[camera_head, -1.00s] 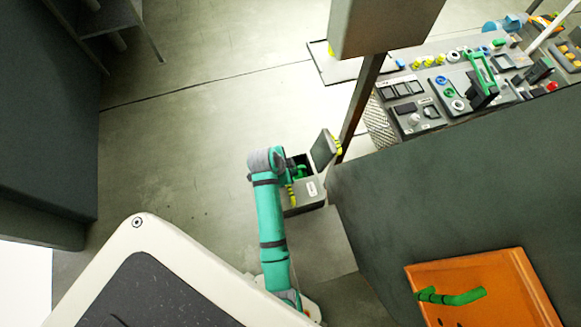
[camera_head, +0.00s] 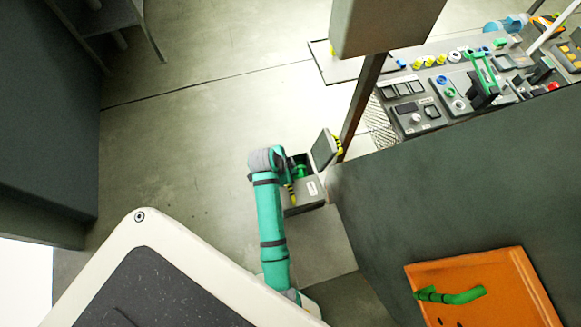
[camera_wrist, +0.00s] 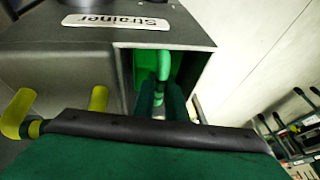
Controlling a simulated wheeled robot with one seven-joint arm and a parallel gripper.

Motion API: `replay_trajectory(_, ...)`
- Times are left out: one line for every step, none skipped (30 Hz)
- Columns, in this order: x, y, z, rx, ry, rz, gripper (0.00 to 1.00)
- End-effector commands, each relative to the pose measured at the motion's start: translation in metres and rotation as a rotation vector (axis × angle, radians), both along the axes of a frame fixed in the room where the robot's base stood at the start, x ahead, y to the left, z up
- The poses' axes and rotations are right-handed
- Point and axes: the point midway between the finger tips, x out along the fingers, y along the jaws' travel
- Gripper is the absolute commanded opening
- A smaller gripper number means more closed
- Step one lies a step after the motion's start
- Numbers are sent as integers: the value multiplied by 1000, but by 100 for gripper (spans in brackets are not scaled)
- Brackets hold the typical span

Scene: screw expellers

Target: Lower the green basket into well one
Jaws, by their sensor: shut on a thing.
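The green basket (camera_wrist: 144,70) is inside the square opening of a dark grey box labelled "Strainer" (camera_wrist: 80,44). Its green handle rises between my gripper's dark green fingers (camera_wrist: 163,98), which are shut on it. How deep the basket sits is hidden by the fingers and the opening's edge. In the head view, the box (camera_head: 304,196) stands on the floor, with its grey lid (camera_head: 323,149) swung up. The basket (camera_head: 301,170) shows as a small green patch at the opening beside my wrist. No well number is readable.
Yellow-green handles (camera_wrist: 97,98) stand left of the opening in the wrist view. A brown post (camera_head: 358,108) rises beside the lid. A large dark cabinet (camera_head: 420,190) with an orange door (camera_head: 500,285) stands right. The floor left of my arm is clear.

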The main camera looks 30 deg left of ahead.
Motion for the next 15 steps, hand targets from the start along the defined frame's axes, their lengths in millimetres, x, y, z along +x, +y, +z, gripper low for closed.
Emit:
replay_trajectory(-2,-1,-8,-1,9,0,0)
replay_trajectory(-2,-1,-9,-1,9,0,0)
replay_trajectory(-2,-2,-10,-1,9,0,0)
replay_trajectory(-2,-2,-11,-1,9,0,0)
replay_trajectory(-2,-2,-11,0,10,0,0)
replay_trajectory(-3,-2,-11,0,10,0,0)
replay_trajectory(-3,-2,-12,0,10,0,0)
replay_trajectory(-3,-2,-12,0,10,0,0)
replay_trajectory(-3,-2,-12,0,11,0,0)
replay_trajectory(-3,-2,-12,0,11,0,0)
replay_trajectory(-3,-2,-12,0,11,0,0)
replay_trajectory(-3,-3,-12,0,11,-1,0)
replay_trajectory(-3,-3,-12,0,11,-1,0)
replay_trajectory(-3,-3,-12,-1,12,-2,0)
replay_trajectory(-3,-3,-13,-1,12,-2,19)
